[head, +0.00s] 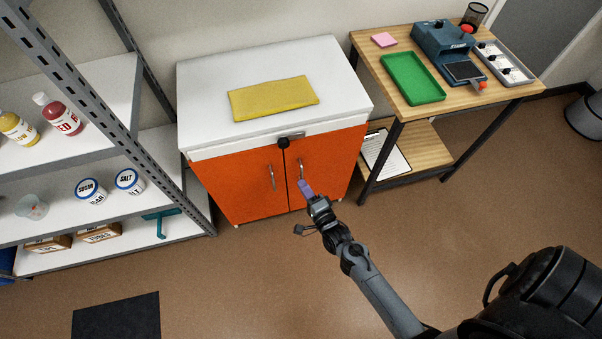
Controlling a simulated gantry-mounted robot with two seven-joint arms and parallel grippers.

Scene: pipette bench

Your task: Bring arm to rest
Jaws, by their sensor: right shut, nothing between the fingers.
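My right arm comes in from the bottom right of the head view and reaches up and left. My right gripper (305,187) is shut and empty. In the picture its tip is just below the right handle (301,168) of the orange cabinet (240,185); I cannot tell whether they touch. Both cabinet doors look closed. My left gripper does not show.
A yellow cloth (273,97) lies on the white cabinet top (215,70). A wooden table (447,97) at right holds a green tray (412,79) and a blue device (440,40). Metal shelves (70,163) stand at left. The brown floor (250,275) below is mostly clear.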

